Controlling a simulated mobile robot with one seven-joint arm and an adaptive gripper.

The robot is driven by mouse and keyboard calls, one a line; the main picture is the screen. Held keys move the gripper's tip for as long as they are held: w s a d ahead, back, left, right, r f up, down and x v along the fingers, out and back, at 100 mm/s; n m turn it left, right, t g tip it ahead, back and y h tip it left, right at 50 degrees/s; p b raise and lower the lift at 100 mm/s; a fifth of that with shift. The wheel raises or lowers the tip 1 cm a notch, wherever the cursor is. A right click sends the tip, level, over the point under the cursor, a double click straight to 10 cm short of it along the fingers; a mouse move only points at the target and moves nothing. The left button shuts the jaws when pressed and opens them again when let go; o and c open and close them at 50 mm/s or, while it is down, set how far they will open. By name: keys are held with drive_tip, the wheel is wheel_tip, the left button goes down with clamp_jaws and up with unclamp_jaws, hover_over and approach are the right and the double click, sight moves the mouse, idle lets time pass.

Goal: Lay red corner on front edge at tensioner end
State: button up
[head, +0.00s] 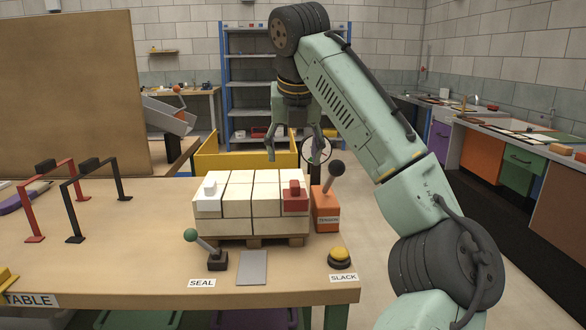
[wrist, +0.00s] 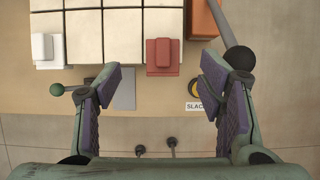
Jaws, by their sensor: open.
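The red corner (head: 295,196) sits on the front top edge of the stack of pale boxes (head: 250,205), at the right end beside the orange tensioner (head: 325,207). In the wrist view the red corner (wrist: 163,57) lies beyond the fingertips, between them and apart from both. The white corner (head: 208,196) sits on the same front edge at the left end. My gripper (head: 294,150) is open and empty, raised above the stack; its two fingers (wrist: 158,85) show in the wrist view with nothing between them.
The tensioner's dark-knobbed lever (head: 336,168) rises close to the red corner. A green-knobbed lever (head: 191,235) by the SEAL label and a yellow button (head: 340,256) by the SLACK label stand in front. Red and black frames (head: 80,195) stand at left.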

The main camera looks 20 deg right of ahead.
drive_tip(key=v, duration=0.4)
drive_tip(key=shift+s+r, duration=0.1)
drive_tip(key=shift+r, duration=0.1)
